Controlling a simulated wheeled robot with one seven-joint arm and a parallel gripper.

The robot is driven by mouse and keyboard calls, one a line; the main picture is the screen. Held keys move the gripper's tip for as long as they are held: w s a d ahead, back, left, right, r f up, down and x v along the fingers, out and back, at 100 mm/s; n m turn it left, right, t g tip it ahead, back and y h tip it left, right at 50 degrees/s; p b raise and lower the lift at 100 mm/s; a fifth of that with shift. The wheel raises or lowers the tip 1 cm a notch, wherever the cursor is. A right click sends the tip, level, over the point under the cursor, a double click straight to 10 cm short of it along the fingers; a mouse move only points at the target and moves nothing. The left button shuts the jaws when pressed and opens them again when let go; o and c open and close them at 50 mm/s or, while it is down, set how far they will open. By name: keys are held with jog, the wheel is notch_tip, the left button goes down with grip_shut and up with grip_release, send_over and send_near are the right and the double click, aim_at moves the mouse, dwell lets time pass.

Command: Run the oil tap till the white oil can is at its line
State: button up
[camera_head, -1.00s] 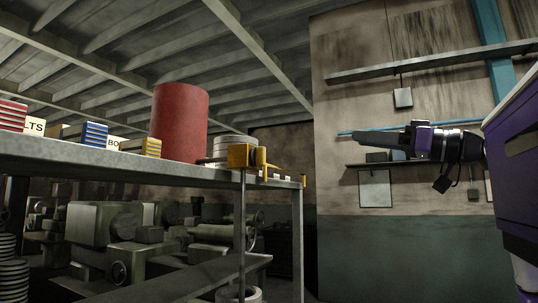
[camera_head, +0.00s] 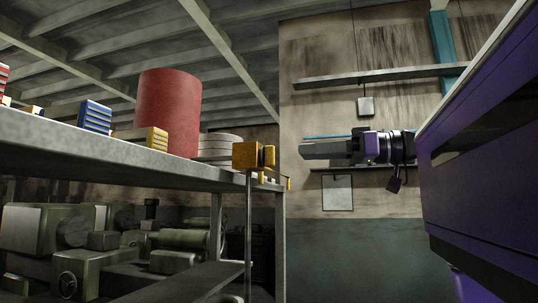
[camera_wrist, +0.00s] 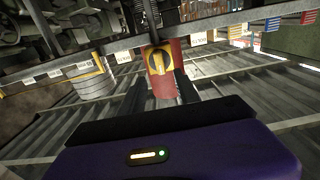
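The yellow oil tap (camera_head: 246,156) is fixed at the shelf's front edge. A thin dark vertical line (camera_head: 249,235) hangs below it; I cannot tell whether it is oil or a rod. In the wrist view the tap's round yellow knob (camera_wrist: 158,61) has a raised bar and stands against the red drum (camera_wrist: 166,82). My gripper (camera_head: 303,150) is right of the tap in the head view, apart from it. In the wrist view my gripper (camera_wrist: 160,82) has two dark fingers spread apart, with nothing between them. I cannot make out the white can or its line now.
The steel shelf (camera_head: 100,150) carries the red drum (camera_head: 168,112), stacked pale rings (camera_head: 218,148), and blue (camera_head: 95,116) and yellow boxes. Green machinery (camera_head: 60,240) stands beneath. A wall ledge (camera_head: 375,75) and hanging panel (camera_head: 338,193) are behind my arm. Space between tap and gripper looks clear.

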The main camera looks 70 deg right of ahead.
aim_at(268, 156)
jog(key=w+p, duration=0.1)
jog(key=w, duration=0.6)
jog(key=shift+w+a+p, duration=0.15)
jog(key=shift+a+p, duration=0.15)
grip_shut()
